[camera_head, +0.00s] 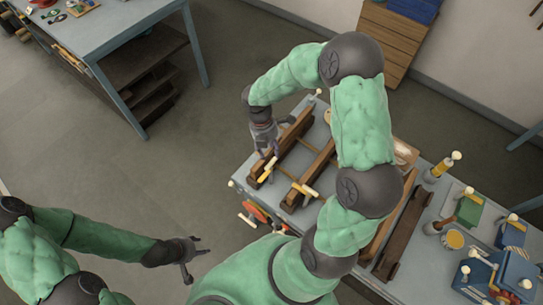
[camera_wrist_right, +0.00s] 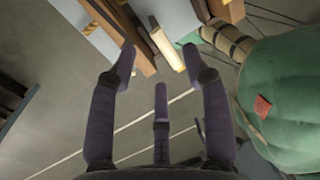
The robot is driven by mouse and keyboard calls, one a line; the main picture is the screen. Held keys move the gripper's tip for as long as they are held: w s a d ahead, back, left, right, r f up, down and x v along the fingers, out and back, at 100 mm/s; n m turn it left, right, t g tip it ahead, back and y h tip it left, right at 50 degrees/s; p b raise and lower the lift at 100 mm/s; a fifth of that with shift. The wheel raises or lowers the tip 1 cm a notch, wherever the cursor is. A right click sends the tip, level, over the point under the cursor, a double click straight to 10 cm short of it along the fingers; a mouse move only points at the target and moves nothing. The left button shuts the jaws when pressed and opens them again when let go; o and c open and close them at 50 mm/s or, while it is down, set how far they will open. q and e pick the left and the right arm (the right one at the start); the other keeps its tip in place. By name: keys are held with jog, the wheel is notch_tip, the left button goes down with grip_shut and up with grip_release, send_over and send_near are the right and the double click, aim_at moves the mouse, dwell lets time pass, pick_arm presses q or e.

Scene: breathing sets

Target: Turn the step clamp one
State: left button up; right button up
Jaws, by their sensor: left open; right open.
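Two dark wooden clamps lie side by side on the grey workbench (camera_head: 245,185). The nearer-left clamp (camera_head: 293,133) has a pale yellow handle (camera_head: 267,170) at its front end; the other clamp (camera_head: 322,160) has a similar handle (camera_head: 304,190). I cannot tell by any label which is step clamp one. My right gripper (camera_head: 270,152) is open just above the left clamp's handle. In the right wrist view the pale handle (camera_wrist_right: 168,48) shows between the spread tips of the right gripper (camera_wrist_right: 158,62), with no clear grip. My left gripper (camera_head: 195,257) is open and empty over the floor.
A red-and-orange tool (camera_head: 256,212) is at the bench's front edge. To the right are dark planks (camera_head: 403,235), a green block (camera_head: 468,208) and blue boxes (camera_head: 515,275). My right arm hides part of the bench. Another table (camera_head: 115,30) stands at upper left, with open floor between.

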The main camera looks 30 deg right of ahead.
jog(key=r, duration=0.4)
jog(key=shift+w+a+r, duration=0.15)
jog(key=shift+w+r, duration=0.15)
jog(key=shift+w, duration=0.1)
